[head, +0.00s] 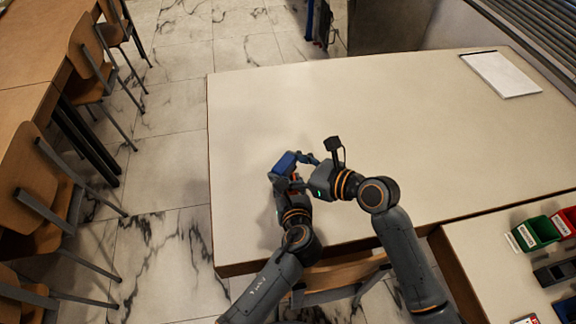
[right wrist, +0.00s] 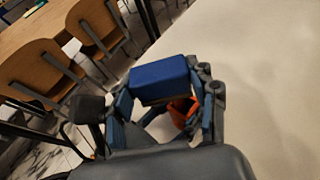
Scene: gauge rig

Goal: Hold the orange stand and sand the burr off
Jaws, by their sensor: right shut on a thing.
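My right gripper (head: 298,161) is shut on a blue sanding block (head: 284,164), over the front left part of the large table. In the right wrist view the block (right wrist: 160,80) sits between the fingertips of that gripper. The orange stand (right wrist: 184,111) shows only in part there, just below the block and between dark finger links. I cannot tell whether block and stand touch. My left gripper (head: 284,183) is right below and in front of the block in the head view. Its fingertips are crowded by the right gripper, so its grip is unclear. The burr is not visible.
The large pale table (head: 400,110) is mostly clear, with a white pad (head: 501,74) at its back right. Green (head: 537,233) and red (head: 566,222) bins stand on a side surface at right. Wooden chairs (head: 38,168) line the left.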

